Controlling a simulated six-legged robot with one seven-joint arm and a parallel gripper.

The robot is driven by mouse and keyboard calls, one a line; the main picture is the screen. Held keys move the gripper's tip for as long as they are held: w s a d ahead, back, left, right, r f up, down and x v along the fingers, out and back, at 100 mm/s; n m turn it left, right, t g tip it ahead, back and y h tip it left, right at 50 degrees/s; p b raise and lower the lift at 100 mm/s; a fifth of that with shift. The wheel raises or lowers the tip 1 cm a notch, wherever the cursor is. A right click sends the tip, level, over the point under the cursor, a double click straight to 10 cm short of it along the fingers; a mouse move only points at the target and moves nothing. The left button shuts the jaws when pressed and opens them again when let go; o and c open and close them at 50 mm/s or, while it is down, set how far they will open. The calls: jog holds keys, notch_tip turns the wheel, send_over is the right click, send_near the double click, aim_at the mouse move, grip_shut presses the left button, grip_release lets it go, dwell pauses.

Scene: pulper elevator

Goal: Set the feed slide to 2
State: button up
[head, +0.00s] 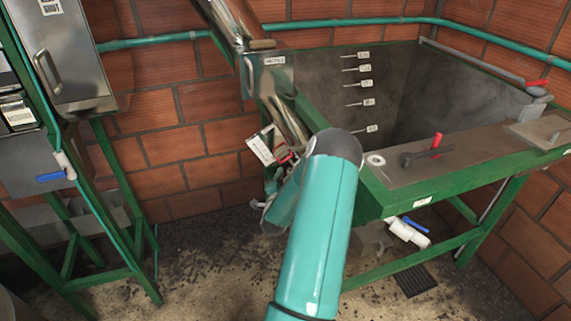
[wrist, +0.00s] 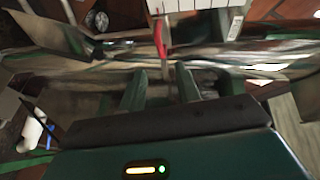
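The feed slide's red handle (head: 285,158) is small in the head view, beside a tilted white scale plate (head: 260,148) under the metal chute. In the wrist view the red handle (wrist: 160,38) stands upright in front of the white plate (wrist: 195,6), which has dark division lines. Its numbers are not readable, so the setting cannot be told. My gripper (wrist: 163,72) has its two green fingers apart, with the handle lined up with the gap at or just beyond the tips. No contact shows. In the head view my arm hides most of the gripper.
A green-framed tank (head: 455,90) with level tags stands right of the chute. A red-handled lever (head: 436,143) and a dark handle (head: 425,155) are on its front ledge. A blue-handled valve (head: 410,230) is below. A green-framed metal unit (head: 75,60) stands left.

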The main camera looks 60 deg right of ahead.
aim_at(286, 160)
jog(key=x, duration=0.8)
jog(key=shift+w+d, duration=0.15)
jog(key=shift+d, duration=0.2)
grip_shut()
